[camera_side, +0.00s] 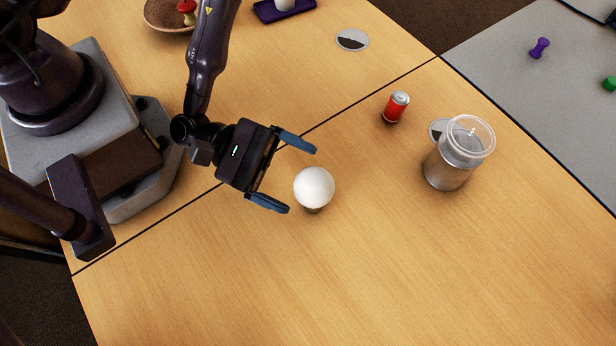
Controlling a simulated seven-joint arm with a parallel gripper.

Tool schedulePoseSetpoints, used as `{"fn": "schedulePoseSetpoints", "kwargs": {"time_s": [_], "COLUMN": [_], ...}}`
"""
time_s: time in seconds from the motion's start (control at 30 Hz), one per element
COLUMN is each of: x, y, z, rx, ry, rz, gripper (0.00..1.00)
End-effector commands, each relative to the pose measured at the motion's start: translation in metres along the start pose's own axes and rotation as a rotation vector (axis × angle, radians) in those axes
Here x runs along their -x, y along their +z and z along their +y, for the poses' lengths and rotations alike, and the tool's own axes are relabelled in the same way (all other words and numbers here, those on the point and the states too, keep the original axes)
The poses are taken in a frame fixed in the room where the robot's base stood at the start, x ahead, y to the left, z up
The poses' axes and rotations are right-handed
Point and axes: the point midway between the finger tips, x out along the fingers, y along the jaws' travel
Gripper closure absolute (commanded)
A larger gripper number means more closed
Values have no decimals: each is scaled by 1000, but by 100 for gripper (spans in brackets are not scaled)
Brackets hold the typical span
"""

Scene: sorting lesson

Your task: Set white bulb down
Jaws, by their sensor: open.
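The white bulb (314,187) stands on the wooden table, its round glass up and its darker base just showing below. My gripper (301,180) is open, with its two blue fingers spread apart. The bulb is just beyond the fingertips, to their right in the picture, and I see no finger touching it. Whether part of the bulb lies between the fingertips is hard to tell from this angle.
A red can (396,107) and a clear jar (447,164) stand to the right. A bowl (160,14), a purple tray (285,12) and a round disc (352,40) are at the back. A grey mat (540,100) lies at right. The front table is clear.

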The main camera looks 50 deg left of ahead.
Motion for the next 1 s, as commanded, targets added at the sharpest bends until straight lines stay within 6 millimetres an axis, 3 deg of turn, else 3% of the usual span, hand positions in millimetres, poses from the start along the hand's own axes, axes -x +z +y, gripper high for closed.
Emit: {"fn": "schedulePoseSetpoints", "kwargs": {"time_s": [0.23, 0.43, 0.57, 0.87, 1.0], "x": [33, 38, 36, 44, 59], "y": [0, 0, -9, -45, -47], "z": [0, 1, 10, 77, 127], "rx": [2, -12, -161, -800, -1080], "ry": [2, -6, -80, -411, -574], "rz": [2, 4, 56, 338, 502], "gripper": [15, 15, 15, 15, 15]}}
